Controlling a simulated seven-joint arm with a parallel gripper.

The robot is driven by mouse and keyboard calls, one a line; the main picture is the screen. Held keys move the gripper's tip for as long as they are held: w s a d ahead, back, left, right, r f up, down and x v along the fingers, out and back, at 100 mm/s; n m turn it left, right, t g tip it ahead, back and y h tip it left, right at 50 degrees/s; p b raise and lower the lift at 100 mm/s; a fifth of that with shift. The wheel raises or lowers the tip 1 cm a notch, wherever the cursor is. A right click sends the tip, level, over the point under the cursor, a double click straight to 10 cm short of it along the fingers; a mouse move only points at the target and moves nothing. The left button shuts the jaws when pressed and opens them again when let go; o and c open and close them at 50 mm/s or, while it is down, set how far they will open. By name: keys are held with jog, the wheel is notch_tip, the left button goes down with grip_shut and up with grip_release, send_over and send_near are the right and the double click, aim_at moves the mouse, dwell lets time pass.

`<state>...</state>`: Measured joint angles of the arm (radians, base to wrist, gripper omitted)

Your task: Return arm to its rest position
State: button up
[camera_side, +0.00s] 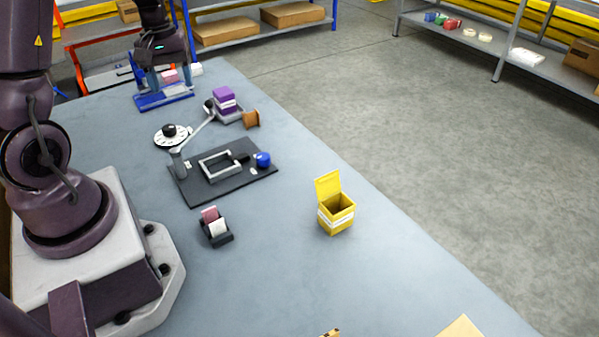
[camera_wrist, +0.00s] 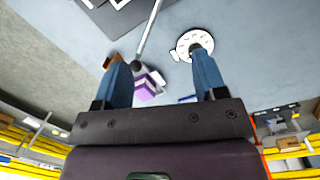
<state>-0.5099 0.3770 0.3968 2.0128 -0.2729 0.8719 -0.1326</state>
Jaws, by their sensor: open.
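My gripper (camera_side: 163,78) is at the far left of the table in the side view, high by the blue stand, with its blue fingers pointing down. In the wrist view my gripper (camera_wrist: 160,62) has its two blue fingers wide apart with nothing held between them. A yellow box (camera_side: 337,219) with a white band stands on the table, lid up, well away from my gripper. A purple block (camera_side: 223,97) sits on a small grey holder; it also shows beyond the fingers in the wrist view (camera_wrist: 146,91).
A black plate (camera_side: 232,187) carries a grey frame, a lever and a blue knob (camera_side: 263,159). A white dial (camera_side: 172,135), a brown spool (camera_side: 251,119), a black label holder (camera_side: 217,237) and a blue stand (camera_side: 164,98) are on the table. The table's right side is mostly clear.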

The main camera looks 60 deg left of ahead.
jog(key=s+d+r+m+t, duration=0.1)
jog(key=d+r+m, duration=0.3)
jog(key=d, duration=0.4)
jog(key=s+d+r+m+t, duration=0.1)
jog(key=d+r+m+t, duration=0.1)
jog(key=d+r+m, duration=0.3)
jog(key=s+d+r+m+t+y, duration=0.1)
jog(key=d+r+m, duration=0.3)
jog(key=d, duration=0.8)
notch_tip(320, 180, up, 2)
jog(key=shift+s+d+r+m+t, duration=0.2)
jog(key=shift+s+m+t, duration=0.3)
jog(key=shift+t, duration=0.3)
